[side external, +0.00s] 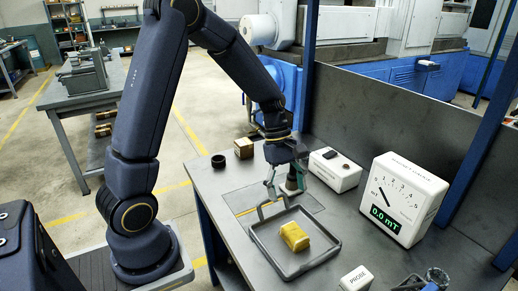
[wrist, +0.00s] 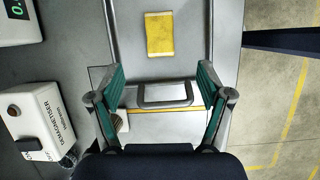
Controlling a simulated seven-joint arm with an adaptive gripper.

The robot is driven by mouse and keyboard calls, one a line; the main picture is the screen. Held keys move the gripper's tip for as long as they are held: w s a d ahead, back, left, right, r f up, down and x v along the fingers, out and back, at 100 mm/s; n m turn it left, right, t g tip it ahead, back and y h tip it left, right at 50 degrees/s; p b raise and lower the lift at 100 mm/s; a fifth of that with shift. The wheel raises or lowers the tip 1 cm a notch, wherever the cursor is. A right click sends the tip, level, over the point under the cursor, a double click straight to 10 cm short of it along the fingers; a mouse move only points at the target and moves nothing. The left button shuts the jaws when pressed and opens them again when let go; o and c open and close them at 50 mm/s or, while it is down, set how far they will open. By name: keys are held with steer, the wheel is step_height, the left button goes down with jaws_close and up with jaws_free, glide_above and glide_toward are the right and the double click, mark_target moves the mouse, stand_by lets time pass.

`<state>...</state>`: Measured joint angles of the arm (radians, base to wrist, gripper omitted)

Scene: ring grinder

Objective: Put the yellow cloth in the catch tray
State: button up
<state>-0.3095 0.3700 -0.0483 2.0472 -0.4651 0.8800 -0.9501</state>
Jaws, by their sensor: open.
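The yellow cloth (side external: 294,237), a small folded block, lies inside the grey catch tray (side external: 262,252), near its middle. In the wrist view the cloth (wrist: 160,35) is beyond my fingertips, inside the rim of the tray (wrist: 180,77). My gripper (side external: 284,190) is open and empty, pointing down near the tray's back edge and apart from the cloth. In the wrist view the two green-padded fingers of my gripper (wrist: 162,75) are spread wide, with the tray's handle (wrist: 165,103) between them.
A meter box (side external: 402,198) reading 0.0 mT and a white demagnetiser box (side external: 334,170) stand on the right of the bench. A PROBE box (side external: 356,280) is at the front. A black ring (side external: 218,161) and a brass-coloured block (side external: 243,147) sit at the back left.

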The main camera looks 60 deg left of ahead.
steer(key=s+d+r+m+t+y, duration=0.1)
steer(key=s+r+m+t+y, duration=0.3)
steer(key=s+r+m, duration=1.1)
steer(key=m+t, duration=0.1)
steer(key=m, duration=0.1)
steer(key=shift+d+r+m+t, duration=0.15)
steer(key=shift+d+m+t, duration=0.1)
steer(key=shift+m+t, duration=0.05)
